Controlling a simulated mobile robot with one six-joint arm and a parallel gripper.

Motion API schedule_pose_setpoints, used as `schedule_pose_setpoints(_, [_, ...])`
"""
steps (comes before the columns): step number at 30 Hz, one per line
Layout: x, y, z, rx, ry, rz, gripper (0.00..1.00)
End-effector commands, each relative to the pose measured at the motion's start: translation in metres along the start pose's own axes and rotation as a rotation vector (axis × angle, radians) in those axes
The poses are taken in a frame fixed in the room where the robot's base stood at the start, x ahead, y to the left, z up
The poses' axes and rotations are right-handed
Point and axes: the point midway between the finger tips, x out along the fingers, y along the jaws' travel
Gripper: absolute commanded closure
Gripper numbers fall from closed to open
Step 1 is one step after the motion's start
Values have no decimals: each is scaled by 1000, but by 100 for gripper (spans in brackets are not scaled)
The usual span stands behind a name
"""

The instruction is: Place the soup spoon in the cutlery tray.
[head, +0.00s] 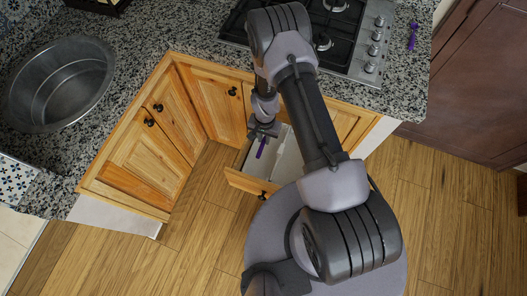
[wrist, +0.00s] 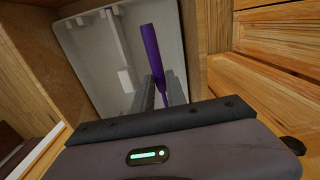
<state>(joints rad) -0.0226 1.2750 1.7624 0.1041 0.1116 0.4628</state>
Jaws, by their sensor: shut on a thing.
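My gripper (head: 263,136) is over an open drawer and is shut on a purple utensil (head: 261,149), which I take to be the soup spoon. In the wrist view, the gripper fingers (wrist: 160,94) close around its purple handle (wrist: 151,50), which points away from me over the tray. The spoon's bowl cannot be made out. The white cutlery tray (head: 288,160) with dividers lies inside the drawer; it also fills the upper middle of the wrist view (wrist: 88,62). I cannot tell whether the spoon touches the tray. My arm hides part of the tray.
The wooden drawer (head: 246,184) is pulled out below the granite counter (head: 185,45). Another purple utensil (head: 413,36) lies on the counter beside the stove (head: 345,35). A metal sink (head: 62,82) is at the left. Wooden cabinet doors (head: 150,150) stand left of the drawer.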

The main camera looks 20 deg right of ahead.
Motion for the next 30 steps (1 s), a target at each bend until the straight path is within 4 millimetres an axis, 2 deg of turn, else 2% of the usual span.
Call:
schedule_pose_setpoints(1, [13, 2, 2, 12, -1, 2, 100])
schedule_pose_setpoints(7, [65, 4, 4, 25, 0, 3, 100])
schedule_pose_setpoints(17, [120, 5, 4, 23, 1, 2, 100])
schedule_pose_setpoints(28, [125, 4, 3, 22, 2, 1, 100])
schedule_pose_setpoints(29, [124, 4, 3, 22, 2, 1, 79])
schedule_pose_setpoints(30, [123, 4, 3, 22, 2, 1, 71])
